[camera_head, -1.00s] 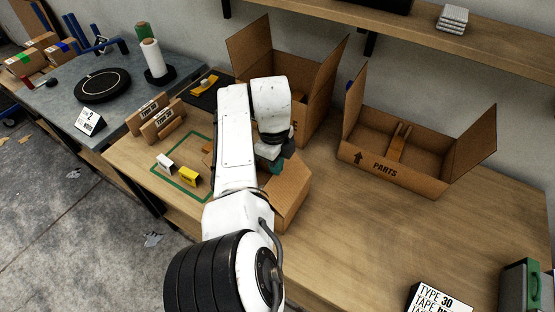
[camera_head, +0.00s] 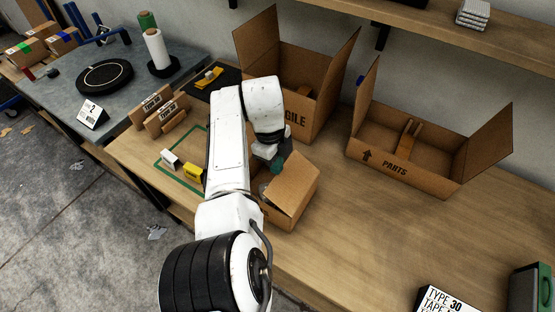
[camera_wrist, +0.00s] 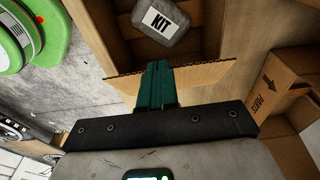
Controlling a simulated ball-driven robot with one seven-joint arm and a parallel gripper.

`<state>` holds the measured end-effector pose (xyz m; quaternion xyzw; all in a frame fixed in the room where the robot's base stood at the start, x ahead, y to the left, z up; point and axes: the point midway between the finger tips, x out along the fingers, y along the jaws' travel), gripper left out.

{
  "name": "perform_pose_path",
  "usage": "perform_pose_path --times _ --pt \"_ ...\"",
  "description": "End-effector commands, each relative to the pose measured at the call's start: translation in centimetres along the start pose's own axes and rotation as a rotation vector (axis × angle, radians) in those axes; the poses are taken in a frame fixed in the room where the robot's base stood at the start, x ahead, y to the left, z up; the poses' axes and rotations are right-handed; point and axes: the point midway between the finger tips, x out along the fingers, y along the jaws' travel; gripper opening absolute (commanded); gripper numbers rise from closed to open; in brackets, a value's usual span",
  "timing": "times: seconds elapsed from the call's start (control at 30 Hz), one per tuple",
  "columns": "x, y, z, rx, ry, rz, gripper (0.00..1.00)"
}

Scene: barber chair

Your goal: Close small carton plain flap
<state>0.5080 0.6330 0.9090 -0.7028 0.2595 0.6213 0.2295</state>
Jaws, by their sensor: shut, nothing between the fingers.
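The small open carton (camera_head: 278,215) stands on the bench, partly behind my arm in the head view. A plain brown flap (camera_head: 293,185) slants over its right side. My gripper (camera_head: 274,165) is at the carton's far side, its tips hard to make out there. In the wrist view, the teal fingers (camera_wrist: 156,85) are together and empty, in front of a brown flap (camera_wrist: 208,76), seeming to touch it. A grey pouch marked KIT (camera_wrist: 167,20) lies inside the carton beyond that flap. I cannot tell which flap is the plain one.
A tall open FRAGILE carton (camera_head: 318,105) stands close behind. An open PARTS carton (camera_head: 428,178) stands to the right. A yellow block (camera_head: 193,172) and a white block (camera_head: 170,158) lie left of my arm.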

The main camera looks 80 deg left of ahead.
Motion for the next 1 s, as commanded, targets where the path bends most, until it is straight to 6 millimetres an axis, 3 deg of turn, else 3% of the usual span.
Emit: perform_pose_path --times 0.03,0.33,1.0 --pt "1.2 0.1 0.4 -0.001 -0.001 0.000 0.00" --pt "3.4 0.2 1.7 -0.001 0.000 0.001 0.00" --pt "4.5 0.2 2.5 -0.001 0.000 0.000 0.00"
